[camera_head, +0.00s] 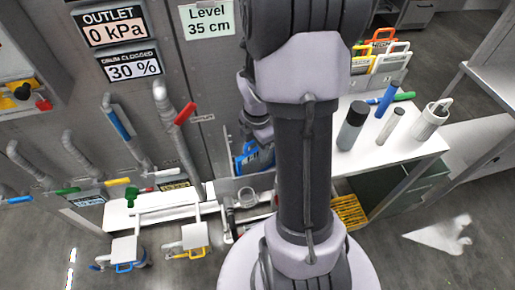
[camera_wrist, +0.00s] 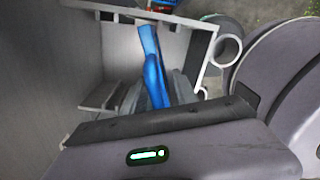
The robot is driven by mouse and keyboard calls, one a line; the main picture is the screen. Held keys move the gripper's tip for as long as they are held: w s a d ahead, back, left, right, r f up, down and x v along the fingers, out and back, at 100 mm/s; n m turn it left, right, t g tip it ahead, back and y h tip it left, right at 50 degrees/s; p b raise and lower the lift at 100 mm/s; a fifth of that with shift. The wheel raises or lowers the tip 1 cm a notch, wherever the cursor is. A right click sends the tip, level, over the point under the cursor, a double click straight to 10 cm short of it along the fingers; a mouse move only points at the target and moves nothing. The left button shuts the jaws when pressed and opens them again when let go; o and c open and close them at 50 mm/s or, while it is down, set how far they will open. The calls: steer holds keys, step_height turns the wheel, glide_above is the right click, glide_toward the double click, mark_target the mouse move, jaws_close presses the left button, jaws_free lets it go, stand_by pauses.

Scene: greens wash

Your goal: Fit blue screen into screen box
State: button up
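The blue screen (camera_head: 250,160) shows left of my arm in the head view, upright at the grey screen box (camera_head: 236,188). In the wrist view its blue handle (camera_wrist: 153,62) rises between the grey fingers of my gripper (camera_wrist: 158,92), which appear shut on it. Grey walls of what looks like the box (camera_wrist: 203,55) surround it there. The lower part of the screen is hidden, so I cannot tell how deep it sits. In the head view my arm covers most of the gripper.
A pipe with a red handle (camera_head: 185,114) stands left of the box. A white bench (camera_head: 376,150) to the right holds bottles and a white jug (camera_head: 430,121). More coloured screens (camera_head: 386,55) stand behind it. A yellow crate (camera_head: 348,211) is below.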

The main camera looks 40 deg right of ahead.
step_height(320, 180, up, 12)
steer(key=p, duration=0.5)
steer(key=shift+r, duration=0.2)
steer(key=s+a+r+m+t, duration=0.1)
steer(key=a+r+m+t, duration=0.1)
steer(key=a+r+m, duration=0.65)
steer(key=s+a+r+m+t, duration=0.25)
steer(key=a+r+m, duration=0.3)
steer(key=a, duration=0.55)
steer(key=s+a+r+m+t+y, duration=0.1)
steer(key=s+a+m+y, duration=0.1)
steer(key=s+a+m, duration=0.3)
steer(key=shift+m, duration=0.8)
steer(key=f+b, duration=0.1)
steer(key=f, duration=0.1)
steer(key=w+f+b, duration=0.1)
steer(key=b, duration=0.1)
steer(key=f+b, duration=0.2)
steer(key=shift+w+d+f, duration=0.2)
steer(key=shift+d+f, duration=0.05)
steer(key=shift+f, duration=0.1)
